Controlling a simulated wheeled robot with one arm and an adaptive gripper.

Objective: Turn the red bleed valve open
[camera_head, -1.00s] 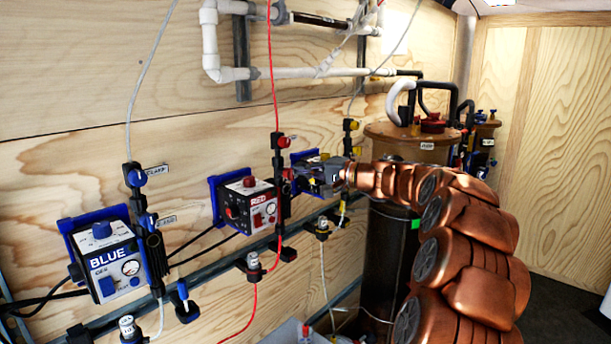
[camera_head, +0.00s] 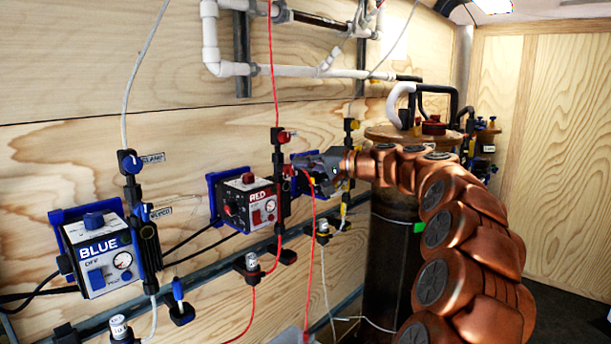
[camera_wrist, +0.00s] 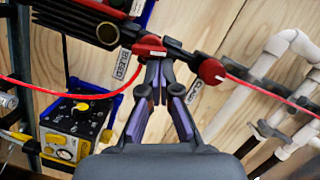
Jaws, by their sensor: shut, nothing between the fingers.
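The red bleed valve (camera_wrist: 149,48) is a red knob with a white mark, beside a "BLEED" label, on a black fitting in the wrist view. My gripper (camera_wrist: 160,66) is shut and empty, its fingertips at the right lower edge of this knob; I cannot tell whether they touch it. A second red knob, the clamp valve (camera_wrist: 211,72), sits to the right by a "CLAMP" label. In the head view my gripper (camera_head: 300,163) reaches left to the black fitting of the RED box (camera_head: 248,198); it largely hides the bleed valve there.
A thin red hose (camera_wrist: 58,90) curves close to the fitting and my fingers. A yellow-marked box (camera_wrist: 68,130) is at lower left. White pipes (camera_wrist: 265,75) run at right. The BLUE box (camera_head: 103,255) is further left, and a brown-topped cylinder (camera_head: 392,250) stands behind my arm.

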